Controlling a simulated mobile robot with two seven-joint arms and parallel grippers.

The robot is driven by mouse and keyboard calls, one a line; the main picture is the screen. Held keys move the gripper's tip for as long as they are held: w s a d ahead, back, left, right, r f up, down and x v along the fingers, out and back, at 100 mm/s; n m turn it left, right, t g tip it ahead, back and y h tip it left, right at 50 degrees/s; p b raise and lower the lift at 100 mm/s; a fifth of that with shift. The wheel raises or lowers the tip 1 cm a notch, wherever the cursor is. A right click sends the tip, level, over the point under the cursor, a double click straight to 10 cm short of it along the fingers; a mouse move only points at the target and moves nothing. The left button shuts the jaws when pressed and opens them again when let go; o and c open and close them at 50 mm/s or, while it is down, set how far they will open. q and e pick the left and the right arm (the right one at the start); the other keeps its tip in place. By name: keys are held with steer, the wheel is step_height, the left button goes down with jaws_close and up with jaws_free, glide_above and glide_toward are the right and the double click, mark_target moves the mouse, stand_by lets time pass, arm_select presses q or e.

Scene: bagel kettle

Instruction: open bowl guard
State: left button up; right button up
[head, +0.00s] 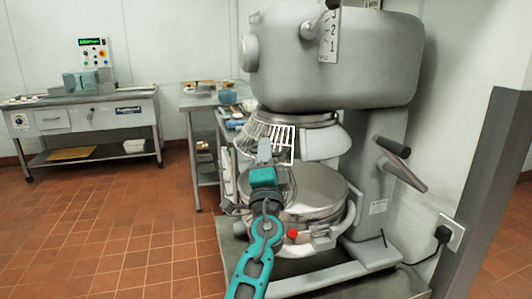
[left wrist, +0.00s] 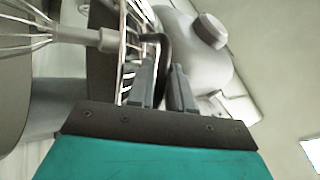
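The bowl guard (head: 285,138) is a light wire cage under the head of the large grey mixer (head: 340,60). It sits above the front of the metal bowl (head: 310,190). My left gripper (head: 264,148) is at the guard's front left. In the left wrist view, the guard's wires (left wrist: 124,60) stand beside my left fingers (left wrist: 163,85). A dark curved bar (left wrist: 158,45) runs down between the fingers. I cannot tell whether both fingers press on it. My right gripper is not in view.
A whisk (left wrist: 60,35) shows in the left wrist view. A black-handled lever (head: 393,147) is on the mixer's right side. A side table (head: 200,100) stands behind, and a steel machine table (head: 85,100) is at the back left. The tiled floor at left is clear.

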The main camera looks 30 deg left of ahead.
arm_select(q)
jaws_close()
steer(key=shift+a, duration=0.2)
